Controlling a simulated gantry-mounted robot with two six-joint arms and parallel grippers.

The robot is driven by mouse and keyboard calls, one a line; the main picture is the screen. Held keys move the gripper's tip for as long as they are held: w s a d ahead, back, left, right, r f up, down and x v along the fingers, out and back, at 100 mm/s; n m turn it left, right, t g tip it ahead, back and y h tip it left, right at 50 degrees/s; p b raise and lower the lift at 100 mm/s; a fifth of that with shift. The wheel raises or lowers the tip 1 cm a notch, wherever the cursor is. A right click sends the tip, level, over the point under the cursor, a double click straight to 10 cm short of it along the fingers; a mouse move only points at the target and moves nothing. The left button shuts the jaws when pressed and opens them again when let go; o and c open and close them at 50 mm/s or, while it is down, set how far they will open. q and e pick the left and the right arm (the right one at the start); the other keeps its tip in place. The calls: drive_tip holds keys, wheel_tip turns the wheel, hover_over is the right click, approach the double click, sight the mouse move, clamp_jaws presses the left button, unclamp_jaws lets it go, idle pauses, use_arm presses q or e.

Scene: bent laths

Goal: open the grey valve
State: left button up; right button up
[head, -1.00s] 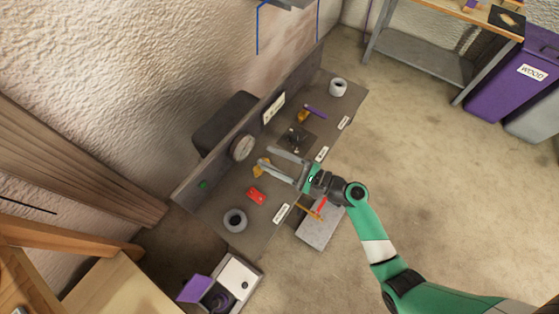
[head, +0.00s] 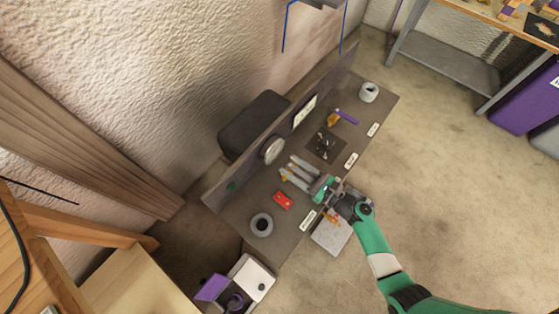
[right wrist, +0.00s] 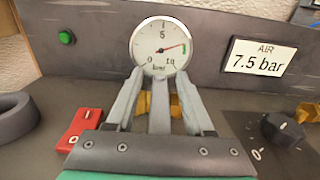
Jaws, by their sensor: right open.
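The grey valve has a brass-yellow body (right wrist: 142,104) and a flat grey lever handle (right wrist: 159,95). It is on the bench below the round gauge. My right gripper (right wrist: 160,78) is open, with one finger on each side of the grey handle; I cannot tell whether either touches it. In the head view the right gripper (head: 287,166) reaches over the bench from the front, and the handle (head: 298,173) shows between its fingers. Part of the valve body is hidden by the fingers. My left gripper is not in view.
A red switch (right wrist: 80,126) and grey ring (right wrist: 15,117) lie left of the gripper; a black knob (right wrist: 282,130) is right. The back panel carries the gauge (right wrist: 160,46), green button (right wrist: 66,37) and "AIR 7.5 bar" sign (right wrist: 260,57). A purple-handled valve (head: 346,117) is farther along.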

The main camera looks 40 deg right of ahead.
drive_tip(key=shift+w+a, duration=0.1)
drive_tip(key=shift+w, duration=0.25)
drive_tip(key=shift+s, duration=0.1)
drive_tip(key=shift+s, duration=0.1)
clamp_jaws()
idle(1.1)
